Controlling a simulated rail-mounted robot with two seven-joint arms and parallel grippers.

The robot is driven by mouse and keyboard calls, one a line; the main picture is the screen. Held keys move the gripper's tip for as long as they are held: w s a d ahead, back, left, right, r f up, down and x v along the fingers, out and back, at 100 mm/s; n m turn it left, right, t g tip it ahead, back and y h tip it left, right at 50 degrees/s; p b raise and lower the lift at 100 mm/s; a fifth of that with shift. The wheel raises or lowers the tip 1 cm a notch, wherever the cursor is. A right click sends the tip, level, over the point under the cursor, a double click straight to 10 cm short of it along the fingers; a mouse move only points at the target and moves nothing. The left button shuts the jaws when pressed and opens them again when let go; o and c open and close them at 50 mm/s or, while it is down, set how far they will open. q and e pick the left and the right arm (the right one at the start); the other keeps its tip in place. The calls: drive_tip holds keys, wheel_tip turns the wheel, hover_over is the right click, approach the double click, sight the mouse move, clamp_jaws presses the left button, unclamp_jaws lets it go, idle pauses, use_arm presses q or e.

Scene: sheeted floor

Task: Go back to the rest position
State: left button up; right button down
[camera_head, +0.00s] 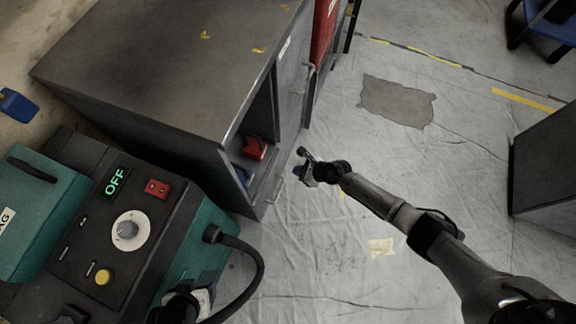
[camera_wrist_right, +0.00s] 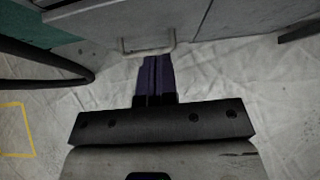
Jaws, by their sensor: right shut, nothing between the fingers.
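My right gripper (camera_head: 303,164) is shut and empty. In the head view it is over the sheeted floor, just right of the open front of the grey cabinet (camera_head: 172,52). In the right wrist view its dark fingers (camera_wrist_right: 157,72) lie together and point towards a pale bar handle (camera_wrist_right: 147,44) on a grey front. I cannot tell whether they touch the handle. My right arm reaches in from the lower right. A dark and pale part at the bottom edge of the head view looks like my left gripper (camera_head: 190,302); its fingers cannot be made out.
A green and black machine (camera_head: 66,258) with an OFF display stands at lower left, its black cable (camera_head: 261,268) looping onto the floor. A red item (camera_head: 255,148) sits inside the cabinet. A grey box (camera_head: 546,165) stands at right. The floor between is mostly clear.

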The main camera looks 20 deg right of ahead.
drive_tip(key=p+v, duration=0.2)
drive_tip(key=v, duration=0.3)
drive_tip(key=shift+w+a+r, duration=0.1)
drive_tip(key=shift+m, duration=0.3)
